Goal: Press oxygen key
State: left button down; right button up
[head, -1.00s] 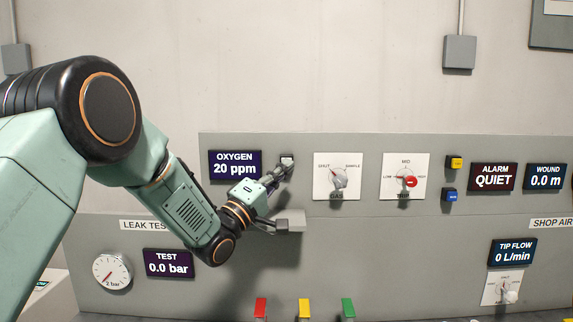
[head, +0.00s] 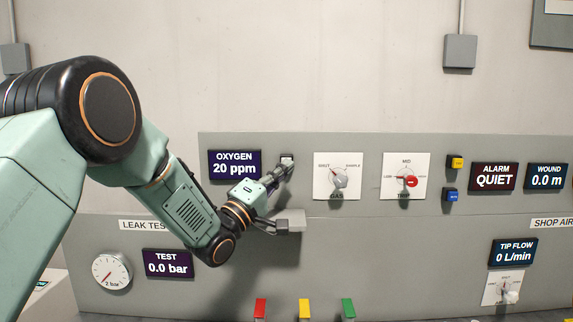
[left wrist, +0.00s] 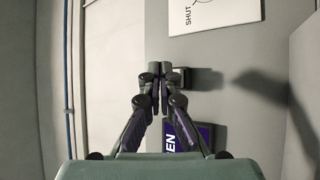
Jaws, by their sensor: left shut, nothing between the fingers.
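The oxygen key (head: 287,157) is a small light key in a dark frame, just right of the OXYGEN display (head: 234,165), which reads 20 ppm. My left gripper (head: 288,168) is shut and empty, with its tips at the lower part of the key. In the left wrist view my shut fingertips (left wrist: 167,72) overlap the dark key housing (left wrist: 182,78) and hide most of it. I cannot tell whether the tips touch the key. The display also shows in the left wrist view (left wrist: 204,134), partly behind the fingers. My right gripper is not in view.
Right of the key are a GAS knob (head: 340,181), a red-marked knob (head: 410,182), and yellow (head: 455,162) and blue (head: 451,195) buttons. Red, yellow and green tabs stand along the bottom edge.

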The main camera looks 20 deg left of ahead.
pick_arm(q)
jog(key=shift+w+a, duration=0.2)
jog(key=shift+w, duration=0.05)
jog(key=shift+w+d, duration=0.1)
dwell(0.4)
dwell(0.3)
jog(key=shift+w+a, duration=0.2)
jog(key=shift+w, duration=0.3)
dwell(0.4)
jog(key=shift+s+r, duration=0.1)
jog(key=shift+s, duration=0.05)
jog(key=shift+s+d, duration=0.3)
jog(key=shift+s, duration=0.5)
jog(key=s, duration=0.2)
jog(key=s+d, duration=0.1)
jog(key=s, duration=0.1)
jog(key=shift+s+d, duration=0.15)
jog(key=shift+s, duration=0.2)
